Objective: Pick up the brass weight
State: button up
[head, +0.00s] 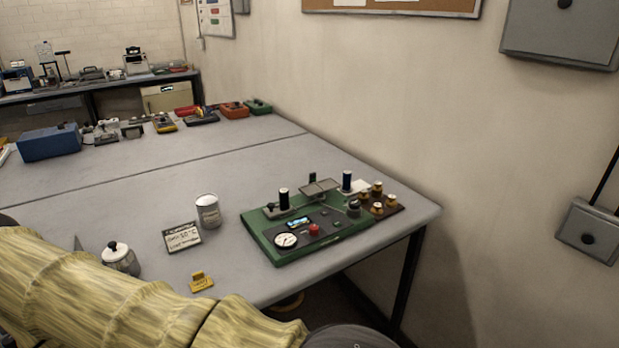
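Several small brass-coloured weights (377,208) stand close together on a dark brown block (397,211) near the right corner of the table, beside the green apparatus. They look like short cylinders with knobs, and I cannot tell which one is meant by the brass weight. My arm, in a yellowish ribbed cover, crosses the lower left of the head view. My gripper does not show, and nothing is seen touching the weights.
The green apparatus (270,253) has a gauge, red button and dark posts. A white can (208,211), a label card (182,237), a lidded pot (121,257) and a yellow piece (201,282) stand left of it. The grey table (150,190) is clear mid-left. A wall rises at right.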

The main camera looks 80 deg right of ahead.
aim_at(377, 210)
jog(key=u, duration=0.15)
jog(key=k, duration=0.65)
jog(key=z, duration=1.5)
